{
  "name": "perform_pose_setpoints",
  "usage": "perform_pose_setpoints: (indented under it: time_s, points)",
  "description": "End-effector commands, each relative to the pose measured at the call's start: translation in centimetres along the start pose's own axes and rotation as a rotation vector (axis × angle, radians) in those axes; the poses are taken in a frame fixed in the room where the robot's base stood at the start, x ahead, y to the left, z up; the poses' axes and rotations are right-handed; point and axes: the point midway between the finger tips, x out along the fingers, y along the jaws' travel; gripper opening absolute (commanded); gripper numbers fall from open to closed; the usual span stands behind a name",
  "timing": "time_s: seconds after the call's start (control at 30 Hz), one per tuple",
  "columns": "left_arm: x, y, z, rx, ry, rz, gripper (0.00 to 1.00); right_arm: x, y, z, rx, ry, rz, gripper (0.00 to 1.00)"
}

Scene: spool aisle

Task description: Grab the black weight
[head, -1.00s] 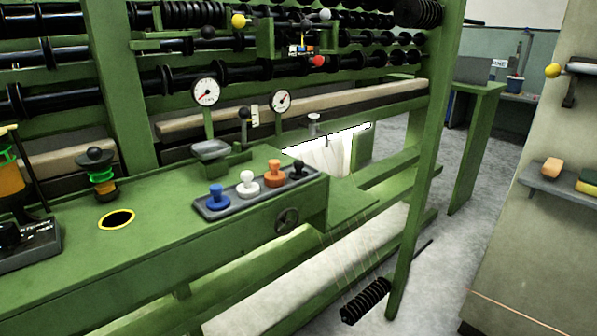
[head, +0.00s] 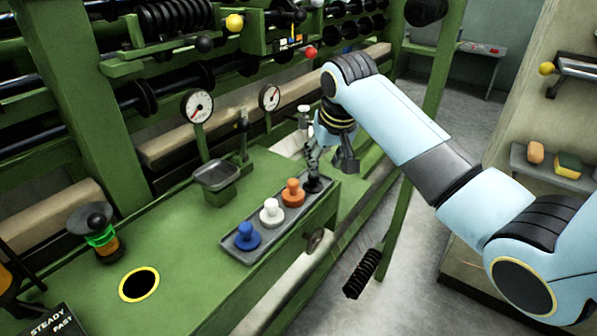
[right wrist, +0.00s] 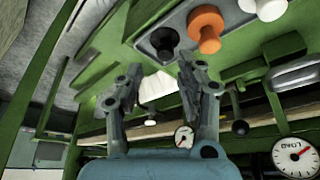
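The black weight (head: 315,185) stands at the right end of a grey tray (head: 236,247), partly hidden behind my right gripper in the head view. In the right wrist view the black weight (right wrist: 165,39) lies beyond the fingertips, apart from them. My right gripper (head: 328,163) hangs just above that end of the tray. In the right wrist view the gripper (right wrist: 158,78) has its fingers spread, with nothing held between them. My left gripper is not in view.
An orange weight (head: 292,192), a white weight (head: 271,211) and a blue weight (head: 247,236) stand in the same tray. A scale pan (head: 216,175) is behind it. A yellow-rimmed hole (head: 139,285) and a green-banded spool (head: 101,238) are to the left.

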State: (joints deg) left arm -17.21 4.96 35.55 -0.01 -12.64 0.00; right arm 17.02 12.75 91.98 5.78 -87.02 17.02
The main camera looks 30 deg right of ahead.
Motion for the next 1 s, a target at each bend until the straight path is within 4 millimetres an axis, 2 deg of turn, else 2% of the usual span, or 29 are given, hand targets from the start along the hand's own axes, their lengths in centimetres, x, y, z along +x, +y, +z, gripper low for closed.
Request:
perform_pose_setpoints:
  time_s: [0.03, 0.1, 0.3, 0.57, 0.8, 1.0]
  points:
    - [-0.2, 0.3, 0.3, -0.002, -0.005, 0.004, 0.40, -0.8, -0.1, -0.9, 0.008, 0.005, -0.001, 0.38]
    - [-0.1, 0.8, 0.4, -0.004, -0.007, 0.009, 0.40, -0.7, -0.1, -1.4, 0.015, 0.005, -0.002, 0.38]
    - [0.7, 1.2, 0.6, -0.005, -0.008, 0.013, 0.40, 2.8, -0.1, -1.4, 0.017, 0.003, -0.001, 0.38]
    - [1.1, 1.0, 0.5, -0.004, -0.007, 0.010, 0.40, 5.2, -0.3, -1.5, 0.017, 0.004, -0.002, 0.38]
    - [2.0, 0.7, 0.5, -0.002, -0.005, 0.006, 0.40, 8.9, -0.5, -1.7, 0.015, 0.003, -0.002, 0.38]
    - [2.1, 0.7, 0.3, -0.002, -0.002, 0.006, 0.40, 9.7, -0.5, -1.8, 0.015, 0.007, -0.002, 0.38]
